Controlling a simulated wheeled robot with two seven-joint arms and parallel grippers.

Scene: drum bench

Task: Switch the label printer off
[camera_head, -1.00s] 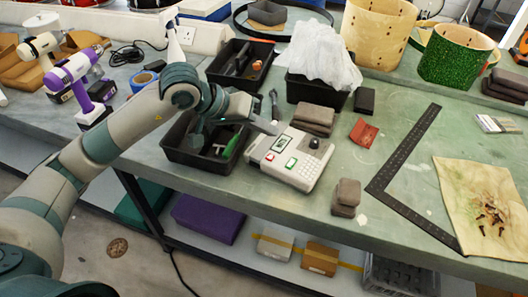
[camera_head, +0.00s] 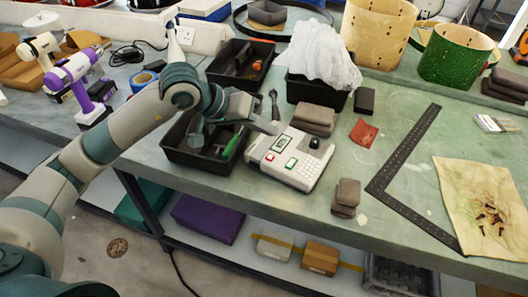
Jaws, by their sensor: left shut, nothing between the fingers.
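The label printer (camera_head: 284,166) is a white boxy device on the green bench, right of a black tray. Its top has a small display, a green button (camera_head: 291,163), a red button (camera_head: 270,156) and a dark knob (camera_head: 314,142). My left gripper (camera_head: 274,128) reaches in from the left over the black tray. My right gripper is not in view.
The black tray (camera_head: 182,157) holds a green-handled tool. Grey blocks (camera_head: 314,118) stand behind the printer and more (camera_head: 346,195) to its right. A bin (camera_head: 318,91) with white plastic is behind. A black metal square (camera_head: 404,150) lies on the right.

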